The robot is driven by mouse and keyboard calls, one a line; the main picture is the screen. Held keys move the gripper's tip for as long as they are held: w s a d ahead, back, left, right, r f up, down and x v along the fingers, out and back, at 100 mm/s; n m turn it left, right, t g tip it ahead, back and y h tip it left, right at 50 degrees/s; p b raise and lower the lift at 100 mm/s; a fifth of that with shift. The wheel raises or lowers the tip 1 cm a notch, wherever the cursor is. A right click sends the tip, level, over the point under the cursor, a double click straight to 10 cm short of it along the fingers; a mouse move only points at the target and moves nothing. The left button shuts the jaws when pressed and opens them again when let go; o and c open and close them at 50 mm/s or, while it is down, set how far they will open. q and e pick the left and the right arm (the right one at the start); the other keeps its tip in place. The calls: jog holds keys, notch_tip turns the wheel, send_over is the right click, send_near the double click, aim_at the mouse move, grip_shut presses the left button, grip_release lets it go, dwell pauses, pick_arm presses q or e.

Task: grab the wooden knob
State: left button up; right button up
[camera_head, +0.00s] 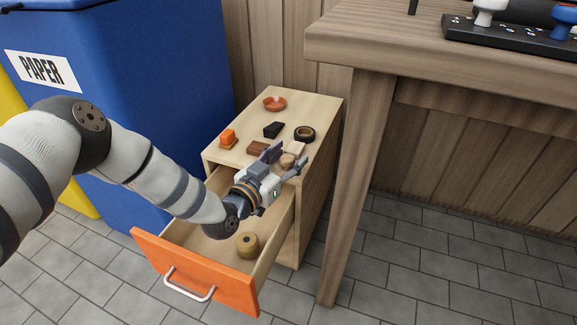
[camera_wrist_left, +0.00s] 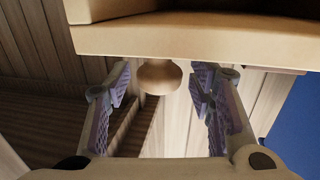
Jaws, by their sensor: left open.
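The wooden knob (camera_head: 287,160) is a small round tan piece on the front part of the cabinet top, partly hidden by my gripper in the head view. In the left wrist view the knob (camera_wrist_left: 160,77) shows in the gap between the two fingers, its rounded end facing down the picture. My left gripper (camera_head: 284,164) is open, with one finger on each side of the knob. In the wrist view the gripper (camera_wrist_left: 161,90) shows clear space between each finger and the knob. My right gripper is not in view.
The cabinet top also holds a red dish (camera_head: 275,104), an orange item (camera_head: 228,138), a black block (camera_head: 273,130), a dark ring (camera_head: 304,134) and a brown block (camera_head: 258,149). Below my arm, the open orange-fronted drawer (camera_head: 195,272) holds a tan roll (camera_head: 247,245). A workbench leg (camera_head: 352,190) stands right.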

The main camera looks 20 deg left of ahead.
pick_arm(q)
jog(key=shift+r, duration=0.1)
jog(key=c, duration=0.9)
jog(key=shift+o, duration=0.2)
jog(key=shift+r, duration=0.1)
